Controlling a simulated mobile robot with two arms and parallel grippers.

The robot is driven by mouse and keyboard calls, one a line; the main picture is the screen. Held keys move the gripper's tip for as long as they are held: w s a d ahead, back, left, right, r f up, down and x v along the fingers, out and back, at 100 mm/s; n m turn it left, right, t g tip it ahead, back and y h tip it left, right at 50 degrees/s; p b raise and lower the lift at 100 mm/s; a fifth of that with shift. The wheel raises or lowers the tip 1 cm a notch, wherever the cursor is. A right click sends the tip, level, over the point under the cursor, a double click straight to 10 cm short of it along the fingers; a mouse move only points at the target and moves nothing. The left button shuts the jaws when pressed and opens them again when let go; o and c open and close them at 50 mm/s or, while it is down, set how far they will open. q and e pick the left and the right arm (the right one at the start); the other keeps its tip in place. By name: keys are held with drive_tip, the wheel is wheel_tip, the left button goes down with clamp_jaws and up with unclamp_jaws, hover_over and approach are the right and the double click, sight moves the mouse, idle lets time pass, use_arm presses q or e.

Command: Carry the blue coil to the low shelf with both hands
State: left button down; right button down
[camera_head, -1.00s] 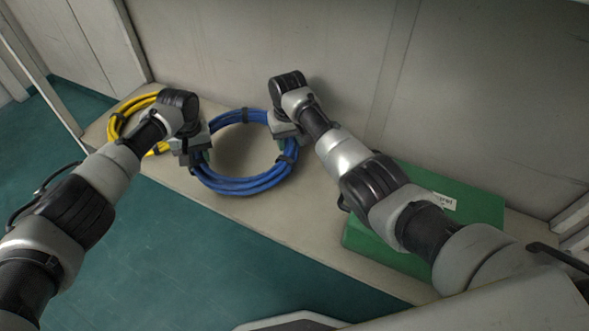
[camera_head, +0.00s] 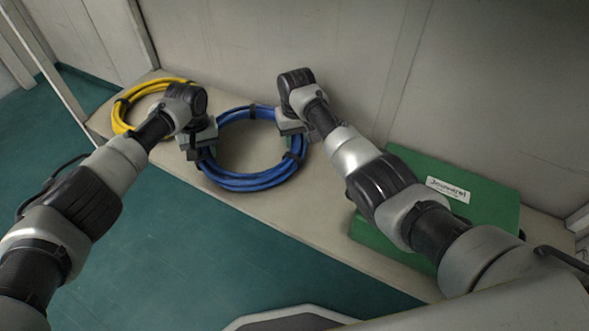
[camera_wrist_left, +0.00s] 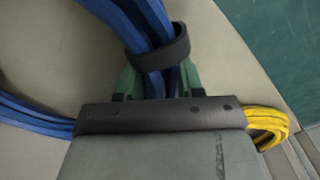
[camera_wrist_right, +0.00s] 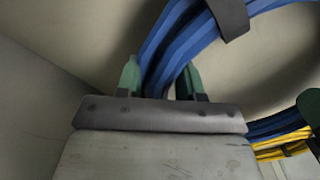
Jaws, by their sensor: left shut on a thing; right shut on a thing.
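The blue coil (camera_head: 250,183) is a ring of blue hose with black bands, over the pale low shelf (camera_head: 300,222). I cannot tell whether it touches the shelf. My left gripper (camera_head: 201,148) is shut on the coil's left side; in the left wrist view the blue strands (camera_wrist_left: 150,50) pass between its green fingers beside a black band. My right gripper (camera_head: 294,135) is shut on the coil's upper right side; in the right wrist view its green fingers (camera_wrist_right: 160,85) flank the blue strands (camera_wrist_right: 185,45).
A yellow coil (camera_head: 124,112) lies on the shelf's left end, close to my left gripper. A green case (camera_head: 480,203) with a white label is on the right, partly behind my right arm. A wall (camera_head: 260,50) stands behind the shelf. Green floor (camera_head: 200,245) is in front.

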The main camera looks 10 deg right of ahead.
use_arm(q)
drive_tip(key=shift+f+b, duration=0.5)
drive_tip(key=shift+f, duration=0.15)
use_arm(e)
drive_tip(key=shift+f, duration=0.65)
use_arm(q)
drive_tip(key=c, duration=1.1)
unclamp_jaws()
drive_tip(key=shift+f, duration=0.2)
drive_tip(key=shift+c, duration=0.2)
use_arm(e)
drive_tip(key=c, duration=1.1)
unclamp_jaws()
drive_tip(key=shift+f, duration=0.2)
drive_tip(key=shift+c, duration=0.2)
use_arm(q)
drive_tip(key=shift+o, duration=1.1)
drive_tip(key=shift+r, duration=0.15)
use_arm(e)
drive_tip(key=shift+o, duration=1.1)
drive_tip(key=shift+r, duration=0.15)
use_arm(q)
drive_tip(key=shift+o, duration=1.1)
use_arm(e)
drive_tip(key=shift+o, duration=1.1)
